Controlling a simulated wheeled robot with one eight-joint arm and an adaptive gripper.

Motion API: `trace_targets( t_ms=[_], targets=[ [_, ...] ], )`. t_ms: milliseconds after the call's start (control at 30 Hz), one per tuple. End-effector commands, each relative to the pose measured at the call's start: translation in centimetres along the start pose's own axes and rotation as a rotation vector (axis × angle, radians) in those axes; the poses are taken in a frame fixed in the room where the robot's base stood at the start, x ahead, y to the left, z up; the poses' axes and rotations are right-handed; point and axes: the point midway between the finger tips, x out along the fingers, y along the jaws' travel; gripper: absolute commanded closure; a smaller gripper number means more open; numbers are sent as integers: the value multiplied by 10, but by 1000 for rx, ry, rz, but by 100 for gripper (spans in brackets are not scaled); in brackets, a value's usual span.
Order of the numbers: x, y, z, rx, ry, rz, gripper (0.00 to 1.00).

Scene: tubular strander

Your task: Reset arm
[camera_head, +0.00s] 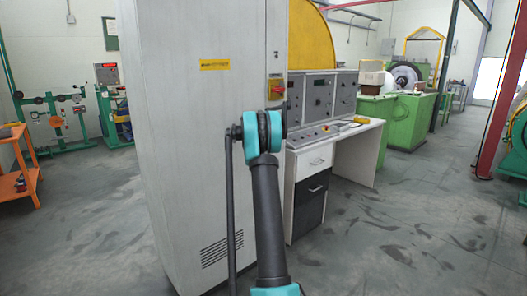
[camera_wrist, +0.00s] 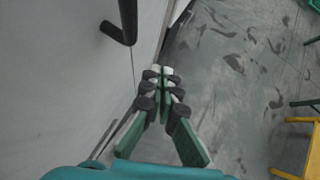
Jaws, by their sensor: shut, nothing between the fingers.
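My gripper (camera_wrist: 163,72) shows in the wrist view with its two fingers together, shut and empty. It points down along the side of a pale grey surface, with the grey floor beyond the tips. In the head view my arm rises in front of the tall grey cabinet (camera_head: 190,110), with a teal joint at its top. My gripper cannot be made out in the head view, where the arm hides what is behind it.
A black vertical bar (camera_head: 231,210) stands against the cabinet; a similar bar (camera_wrist: 127,18) is near my gripper. A red-and-yellow switch (camera_head: 275,88) is on the cabinet. A control desk (camera_head: 335,140) stands right of it. An orange table (camera_head: 18,170) is at left. Floor at right is clear.

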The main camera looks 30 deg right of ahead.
Motion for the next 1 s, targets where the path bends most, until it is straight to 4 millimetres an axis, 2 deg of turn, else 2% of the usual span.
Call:
trace_targets(
  t_ms=[100, 267, 500, 633, 767, 1000],
  targets=[
    [-13, -14, 6, 2, 1, -1, 100],
    [-24, -24, 11, 1, 1, -1, 100],
    [-28, -27, 12, 3, 1, -1, 100],
    [-41, -25, 1, 64, 13, 9, 100],
    [-73, -20, -34, 239, 51, 31, 100],
    [-150, -24, -133, 690, 169, 52, 100]
  ],
)
